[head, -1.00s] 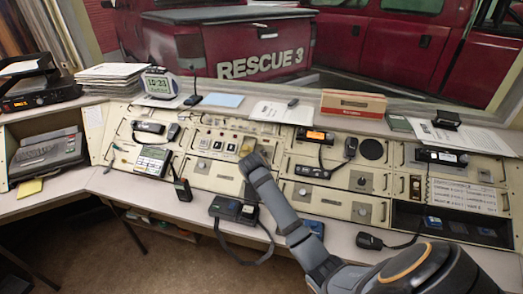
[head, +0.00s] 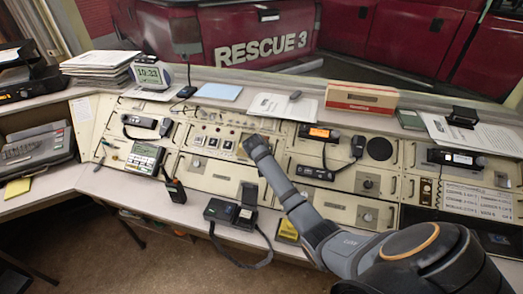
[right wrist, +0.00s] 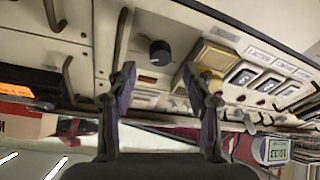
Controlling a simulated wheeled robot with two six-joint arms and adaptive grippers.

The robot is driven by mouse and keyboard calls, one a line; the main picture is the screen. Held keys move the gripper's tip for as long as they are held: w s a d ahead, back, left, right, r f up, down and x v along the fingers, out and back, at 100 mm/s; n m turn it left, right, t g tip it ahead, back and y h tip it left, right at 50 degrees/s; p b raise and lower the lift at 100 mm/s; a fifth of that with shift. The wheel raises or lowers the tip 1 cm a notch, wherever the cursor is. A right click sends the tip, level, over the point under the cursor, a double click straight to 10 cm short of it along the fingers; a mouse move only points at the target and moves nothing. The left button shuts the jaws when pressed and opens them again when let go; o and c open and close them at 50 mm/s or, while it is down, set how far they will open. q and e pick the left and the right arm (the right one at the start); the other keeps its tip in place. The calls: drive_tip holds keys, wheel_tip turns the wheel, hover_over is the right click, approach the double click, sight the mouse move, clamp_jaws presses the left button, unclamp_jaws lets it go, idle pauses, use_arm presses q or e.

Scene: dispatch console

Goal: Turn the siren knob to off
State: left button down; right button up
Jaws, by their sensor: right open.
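A round black knob (right wrist: 160,52) with a pointer mark sits on the cream console panel in the right wrist view. I cannot read a label for it, and in the head view my gripper and forearm hide that spot. My right gripper (right wrist: 159,78) is open and empty. Its two fingers stand either side of the knob's line in the right wrist view, apparently apart from it. In the head view, my right gripper (head: 256,146) is over the upper middle panel, left of the orange-lit radio (head: 320,133). My left gripper is not in view.
A yellow-framed square switch (right wrist: 210,62) and several black-faced buttons (right wrist: 243,76) sit beside the knob. Metal pull handles (right wrist: 122,40) stand out from the panel near the fingers. A black card device (head: 232,212) with a cable lies on the desk edge.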

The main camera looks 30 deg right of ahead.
drive_tip(key=x, duration=0.4)
drive_tip(key=shift+w, duration=0.15)
drive_tip(key=shift+d+f, duration=0.1)
drive_tip(key=shift+f, duration=0.05)
drive_tip(key=shift+c, duration=0.8)
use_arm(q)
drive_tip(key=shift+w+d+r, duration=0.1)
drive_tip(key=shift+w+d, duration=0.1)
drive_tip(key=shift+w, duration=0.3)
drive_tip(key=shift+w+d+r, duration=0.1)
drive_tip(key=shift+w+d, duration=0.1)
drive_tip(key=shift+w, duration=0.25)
use_arm(e)
clamp_jaws()
